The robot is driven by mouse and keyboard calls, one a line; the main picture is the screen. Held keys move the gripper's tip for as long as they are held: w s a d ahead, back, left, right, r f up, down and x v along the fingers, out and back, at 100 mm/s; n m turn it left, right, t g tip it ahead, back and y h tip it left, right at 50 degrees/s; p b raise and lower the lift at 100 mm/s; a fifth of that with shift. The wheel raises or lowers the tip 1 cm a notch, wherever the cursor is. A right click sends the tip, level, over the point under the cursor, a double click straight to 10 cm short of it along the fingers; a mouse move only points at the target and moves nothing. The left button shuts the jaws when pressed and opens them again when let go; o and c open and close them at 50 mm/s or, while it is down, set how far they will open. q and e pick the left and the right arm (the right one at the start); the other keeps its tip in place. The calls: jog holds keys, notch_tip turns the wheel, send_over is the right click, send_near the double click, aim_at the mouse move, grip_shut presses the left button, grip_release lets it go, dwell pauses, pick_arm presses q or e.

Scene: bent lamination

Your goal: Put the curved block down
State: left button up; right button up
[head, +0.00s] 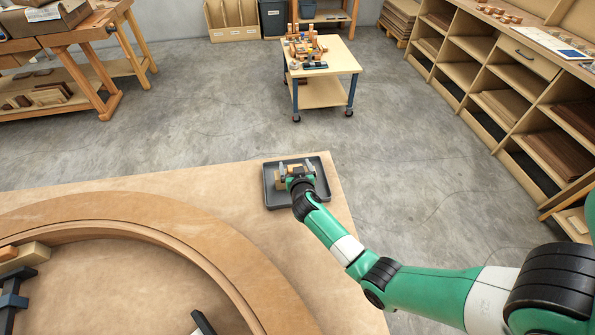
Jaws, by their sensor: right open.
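The curved block (283,184), a small light-brown wooden piece, shows partly in the dark tray (269,194) near the table's far right corner. My right gripper (295,172) is over the tray, with its fingers at the block. It is open. The gripper hides part of the block, so I cannot tell whether the fingers touch it or exactly how the block rests. My left gripper is not in view.
A large curved wooden form (190,240) covers much of the table (200,178). Clamps (12,300) and wooden blocks (25,257) sit at the left edge. A wheeled cart (335,62) stands beyond, with grey floor between. Shelving (500,80) lines the right.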

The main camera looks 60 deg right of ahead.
jog(key=p+v, duration=0.4)
jog(key=v, duration=0.5)
jog(key=shift+s+a+r, duration=0.15)
jog(key=shift+a+r, duration=0.1)
